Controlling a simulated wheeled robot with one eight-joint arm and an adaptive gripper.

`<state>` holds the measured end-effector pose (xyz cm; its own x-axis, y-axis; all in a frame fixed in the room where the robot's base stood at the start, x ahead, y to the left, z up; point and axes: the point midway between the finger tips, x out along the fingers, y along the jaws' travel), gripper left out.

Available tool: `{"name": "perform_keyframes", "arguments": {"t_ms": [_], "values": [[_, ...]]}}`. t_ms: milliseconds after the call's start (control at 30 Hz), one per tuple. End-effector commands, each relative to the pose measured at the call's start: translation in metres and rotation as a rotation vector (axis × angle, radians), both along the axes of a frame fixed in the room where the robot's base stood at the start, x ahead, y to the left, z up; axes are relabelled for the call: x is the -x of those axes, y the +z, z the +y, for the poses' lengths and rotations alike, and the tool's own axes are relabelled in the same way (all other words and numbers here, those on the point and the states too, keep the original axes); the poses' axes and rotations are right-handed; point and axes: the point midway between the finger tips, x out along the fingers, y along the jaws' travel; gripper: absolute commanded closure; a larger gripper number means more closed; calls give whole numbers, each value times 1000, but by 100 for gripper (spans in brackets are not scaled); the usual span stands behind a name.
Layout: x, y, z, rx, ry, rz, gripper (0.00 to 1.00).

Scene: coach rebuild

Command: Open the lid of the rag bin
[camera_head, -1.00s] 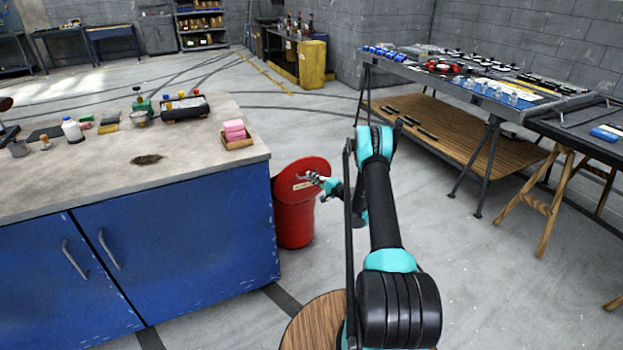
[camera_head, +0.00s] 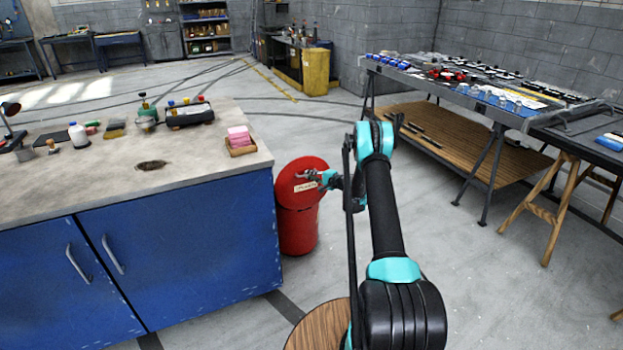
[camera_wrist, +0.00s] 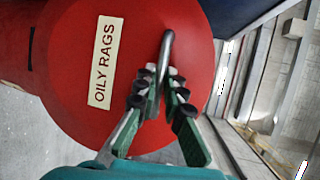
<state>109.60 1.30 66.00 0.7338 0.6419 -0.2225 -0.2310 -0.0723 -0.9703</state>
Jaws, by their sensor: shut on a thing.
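The rag bin (camera_head: 298,233) is a red drum on the floor, just right of the blue bench in the head view. Its round red lid (camera_head: 296,170) carries a label reading "OILY RAGS" (camera_wrist: 103,62) and a grey bar handle (camera_wrist: 167,45). The lid's face looks tilted towards the head camera; any gap at the rim is hidden. My gripper (camera_wrist: 160,88) is shut on the handle, with its fingers close together at the handle's near end. It also shows small over the lid in the head view (camera_head: 309,175).
The blue bench (camera_head: 190,250) stands close on the bin's left, with a pink stack in a tray (camera_head: 240,149) near its corner. A parts table (camera_head: 465,100) stands to the right. Floor between bin and table is open.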

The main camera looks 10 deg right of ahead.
Motion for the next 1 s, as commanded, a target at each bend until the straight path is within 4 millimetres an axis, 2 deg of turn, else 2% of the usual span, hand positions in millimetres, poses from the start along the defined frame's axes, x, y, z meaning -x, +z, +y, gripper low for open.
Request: {"name": "perform_keyframes", "arguments": {"t_ms": [100,133,300,667,767,1000], "values": [[0,0,-2,1,-3,-2,100],[0,0,-2,1,-3,-2,88],[0,0,-1,1,-2,-2,69],[3,1,-4,1,-2,-2,69],[11,4,-12,0,-4,-2,69],[46,14,-43,0,-4,-2,69]]}}
